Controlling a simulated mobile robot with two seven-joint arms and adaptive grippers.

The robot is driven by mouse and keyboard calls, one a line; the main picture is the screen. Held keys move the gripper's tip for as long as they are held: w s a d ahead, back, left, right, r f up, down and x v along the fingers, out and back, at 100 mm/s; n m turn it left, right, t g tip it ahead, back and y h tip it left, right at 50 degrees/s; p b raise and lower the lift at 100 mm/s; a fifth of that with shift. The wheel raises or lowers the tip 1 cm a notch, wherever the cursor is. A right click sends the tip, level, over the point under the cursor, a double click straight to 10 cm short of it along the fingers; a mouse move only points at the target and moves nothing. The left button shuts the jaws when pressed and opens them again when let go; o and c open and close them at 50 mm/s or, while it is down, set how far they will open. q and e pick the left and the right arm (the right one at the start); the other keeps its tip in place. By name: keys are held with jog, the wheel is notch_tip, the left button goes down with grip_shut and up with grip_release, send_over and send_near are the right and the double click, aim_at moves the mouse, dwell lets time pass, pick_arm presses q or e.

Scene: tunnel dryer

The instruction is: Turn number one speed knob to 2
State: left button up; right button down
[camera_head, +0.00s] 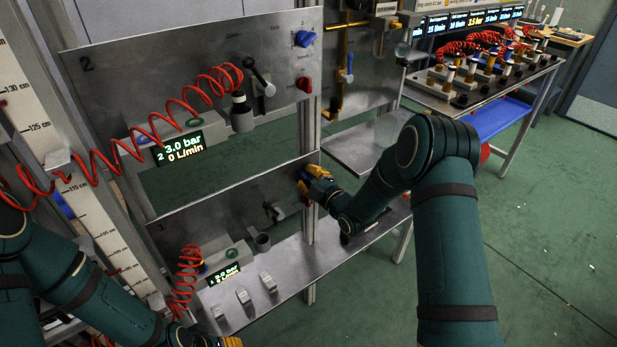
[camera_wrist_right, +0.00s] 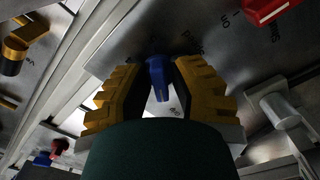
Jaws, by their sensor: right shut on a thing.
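The blue speed knob (camera_wrist_right: 158,78) of the lower panel sits between the two yellow fingers of my right gripper (camera_wrist_right: 158,92) in the right wrist view, and the fingers are closed on it. In the head view my right gripper (camera_head: 316,187) is at the right end of the lower panel (camera_head: 235,205) and hides most of this knob. The knob's scale cannot be read. My left gripper (camera_head: 231,342) shows only as a yellow tip at the bottom edge, away from the panels, and its jaws cannot be made out.
A red knob (camera_wrist_right: 265,10) is near the blue one. The upper panel, marked 2 (camera_head: 150,75), has its own blue knob (camera_head: 304,39) and red knob (camera_head: 304,84). A metal shelf (camera_head: 290,275) with small blocks lies below. Red coiled hoses hang at left.

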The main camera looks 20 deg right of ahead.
dwell(0.6)
jog(key=c, duration=1)
grip_release()
jog(key=shift+w, duration=0.1)
jog(key=v, duration=1.2)
jog(key=s+a+f+m+g+h, duration=0.1)
jog(key=s+a+f+m+g, duration=0.35)
jog(key=f, duration=0.25)
jog(key=s+a+f+m+g+h, duration=0.2)
jog(key=s+a+f+m+g, duration=0.15)
jog(key=f+m, duration=0.2)
jog(key=s+a+f+m+g, duration=0.1)
jog(key=s+a+m+g, duration=0.1)
jog(key=s, duration=0.3)
jog(key=s+a+f+m+g, duration=0.2)
jog(key=s+m, duration=0.1)
jog(key=s, duration=0.2)
jog(key=s+a+f+m+g, duration=0.1)
jog(key=s+f+m+g, duration=0.1)
jog(key=s, duration=0.3)
jog(key=shift+a+f+g+y, duration=0.3)
jog(key=shift+a+g, duration=0.1)
jog(key=shift+g, duration=0.2)
